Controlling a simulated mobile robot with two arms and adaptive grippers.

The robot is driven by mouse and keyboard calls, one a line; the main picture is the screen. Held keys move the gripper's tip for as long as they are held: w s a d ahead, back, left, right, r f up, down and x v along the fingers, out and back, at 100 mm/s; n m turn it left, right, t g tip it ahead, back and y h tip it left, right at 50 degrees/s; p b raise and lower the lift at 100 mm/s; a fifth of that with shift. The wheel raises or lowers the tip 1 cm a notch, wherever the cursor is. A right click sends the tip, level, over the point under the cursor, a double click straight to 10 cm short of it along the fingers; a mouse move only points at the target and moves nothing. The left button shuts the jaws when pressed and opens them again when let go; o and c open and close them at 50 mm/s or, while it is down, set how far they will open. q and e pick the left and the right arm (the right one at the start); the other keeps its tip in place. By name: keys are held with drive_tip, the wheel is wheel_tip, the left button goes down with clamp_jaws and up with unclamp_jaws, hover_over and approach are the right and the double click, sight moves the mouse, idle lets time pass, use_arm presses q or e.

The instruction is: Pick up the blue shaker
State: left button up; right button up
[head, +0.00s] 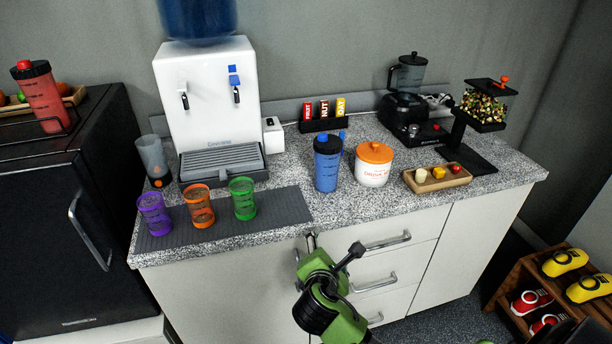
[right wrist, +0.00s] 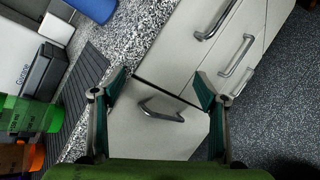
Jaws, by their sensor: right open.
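The blue shaker (head: 327,172) with a black lid and a blue cap stands upright on the speckled counter, left of the white jar. In the right wrist view a blue body, likely the shaker (right wrist: 94,7), is cut off by the top edge. My right gripper (head: 333,249) is in front of the drawers, below the counter edge and below the shaker. It is apart from the shaker. In the right wrist view its jaws (right wrist: 163,85) are spread and empty, with a cabinet front behind them. My left gripper is not in view.
The white jar (head: 374,170) with an orange lid stands close right of the shaker. Purple (head: 154,214), orange (head: 199,207) and green (head: 242,199) cups stand on a grey mat to the left. Drawer handles (head: 388,241) stick out near my gripper. The water dispenser (head: 207,95) stands behind.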

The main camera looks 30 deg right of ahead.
wheel_tip(320, 180, up, 3)
drive_tip(key=w+n, duration=0.1)
drive_tip(key=n+t+h, duration=0.4)
drive_tip(key=n, duration=0.4)
approach(324, 161)
drive_tip(key=x, duration=0.7)
drive_tip(key=shift+w+d+p, duration=0.25)
drive_tip(key=shift+p, duration=0.05)
drive_tip(key=p+x, duration=0.1)
drive_tip(key=x, duration=0.4)
drive_tip(key=shift+d+r, duration=0.2)
drive_tip(key=shift+d, duration=0.05)
drive_tip(key=shift+w+d+f, duration=0.1)
drive_tip(key=shift+w, duration=0.1)
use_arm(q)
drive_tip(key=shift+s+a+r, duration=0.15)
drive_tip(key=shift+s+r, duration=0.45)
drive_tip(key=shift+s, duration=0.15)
use_arm(e)
clamp_jaws()
